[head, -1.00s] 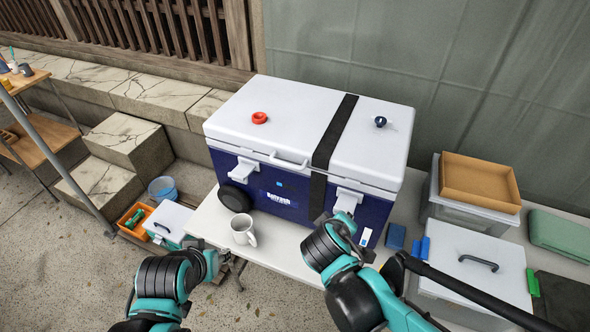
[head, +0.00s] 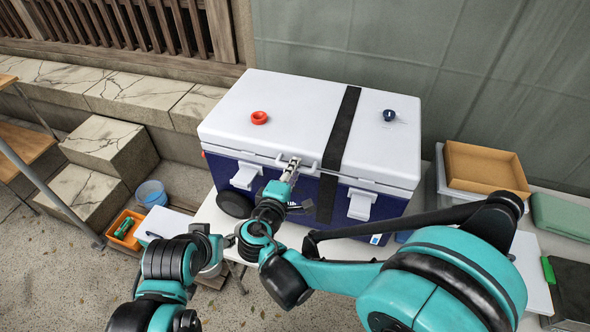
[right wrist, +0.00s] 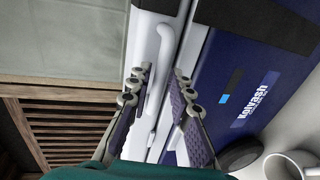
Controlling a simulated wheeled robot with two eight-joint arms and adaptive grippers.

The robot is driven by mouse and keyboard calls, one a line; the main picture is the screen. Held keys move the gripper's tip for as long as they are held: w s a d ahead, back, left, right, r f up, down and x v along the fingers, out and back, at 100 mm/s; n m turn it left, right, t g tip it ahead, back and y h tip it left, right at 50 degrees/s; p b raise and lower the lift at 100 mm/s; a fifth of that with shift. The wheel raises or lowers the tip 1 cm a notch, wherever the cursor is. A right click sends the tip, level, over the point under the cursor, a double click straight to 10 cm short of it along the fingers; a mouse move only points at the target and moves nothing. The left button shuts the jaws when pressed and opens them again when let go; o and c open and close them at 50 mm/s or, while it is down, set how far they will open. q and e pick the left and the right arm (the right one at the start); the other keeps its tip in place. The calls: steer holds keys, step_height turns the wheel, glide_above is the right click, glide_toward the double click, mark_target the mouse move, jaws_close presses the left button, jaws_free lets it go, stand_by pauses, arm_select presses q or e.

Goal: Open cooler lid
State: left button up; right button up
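The cooler (head: 270,180) is blue with a white lid (head: 290,108) that is shut. A white handle (head: 305,167) sits on the lid's front edge, and it also shows in the right wrist view (right wrist: 161,62). My right gripper (head: 290,166) is at this handle. In the right wrist view its two fingers (right wrist: 158,92) are apart, with the handle between them; I see no clear grip on it. My left gripper (head: 228,240) is low at the left, in front of the table edge; its fingers are too small and covered to judge.
Two white latches (head: 246,175) (head: 361,204) are on the cooler's front. A white mug (right wrist: 290,164) stands near the cooler. A brown tray (head: 484,177) is at right.

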steer(key=shift+w+d, duration=0.25)
steer(key=shift+w, duration=0.25)
jaws_close()
